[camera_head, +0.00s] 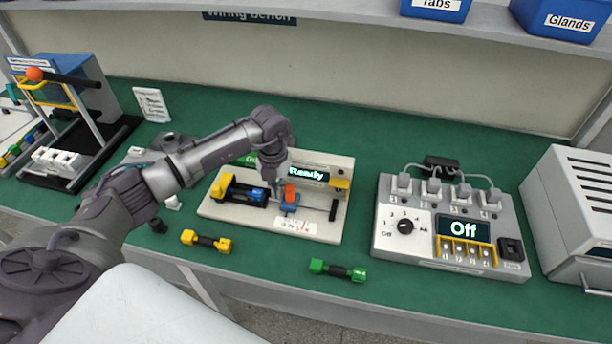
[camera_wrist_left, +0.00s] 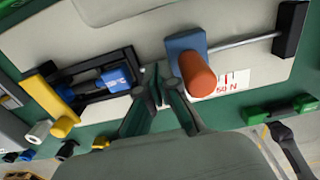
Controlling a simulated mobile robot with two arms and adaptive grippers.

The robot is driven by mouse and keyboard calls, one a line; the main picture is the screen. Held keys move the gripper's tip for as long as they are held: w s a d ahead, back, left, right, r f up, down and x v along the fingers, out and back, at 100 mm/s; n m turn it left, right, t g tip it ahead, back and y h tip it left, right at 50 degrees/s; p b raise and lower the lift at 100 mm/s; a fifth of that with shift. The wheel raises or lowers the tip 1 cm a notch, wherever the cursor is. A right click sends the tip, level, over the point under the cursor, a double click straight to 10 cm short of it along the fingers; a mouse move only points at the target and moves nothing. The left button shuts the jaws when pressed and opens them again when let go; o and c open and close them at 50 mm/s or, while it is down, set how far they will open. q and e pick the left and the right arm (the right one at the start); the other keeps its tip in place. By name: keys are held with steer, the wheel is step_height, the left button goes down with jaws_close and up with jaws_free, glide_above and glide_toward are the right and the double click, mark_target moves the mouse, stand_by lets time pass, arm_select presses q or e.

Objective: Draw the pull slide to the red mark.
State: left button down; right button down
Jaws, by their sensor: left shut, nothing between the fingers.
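The pull slide (camera_head: 289,203) is a blue block with an orange peg (camera_head: 290,191), on a thin rod above a pale board (camera_head: 225,208). In the wrist view the blue block (camera_wrist_left: 186,43) and orange peg (camera_wrist_left: 198,76) are close. A white scale label (camera_head: 296,224) with red marks lies in front of the slide; in the wrist view the label (camera_wrist_left: 236,82) reads "50 N" and is partly hidden by the peg. My left gripper (camera_wrist_left: 157,92) is shut and empty, just left of the peg. The head view does not show clearly whether they touch. My right gripper is not in view.
A "Ready" display (camera_head: 309,174) stands behind the slide. A blue and black device with a yellow end (camera_head: 222,186) sits on the board's left. Yellow (camera_head: 206,241) and green (camera_head: 338,271) connectors lie in front. A control box (camera_head: 450,230) reading "Off" stands right.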

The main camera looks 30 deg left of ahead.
mark_target(292, 187)
arm_select(q)
steer(key=shift+w+d, duration=0.2)
steer(key=shift+d, duration=0.7)
steer(key=shift+w+d, duration=0.25)
steer(key=shift+d, duration=0.7)
steer(key=shift+w+d, duration=0.2)
steer(key=shift+d, duration=0.7)
steer(key=shift+a, duration=0.2)
steer(key=shift+s+a, duration=0.2)
steer(key=shift+a, duration=0.35)
steer(key=shift+r+p, duration=2.7)
steer(key=shift+r, duration=1.4)
steer(key=shift+f, duration=0.1)
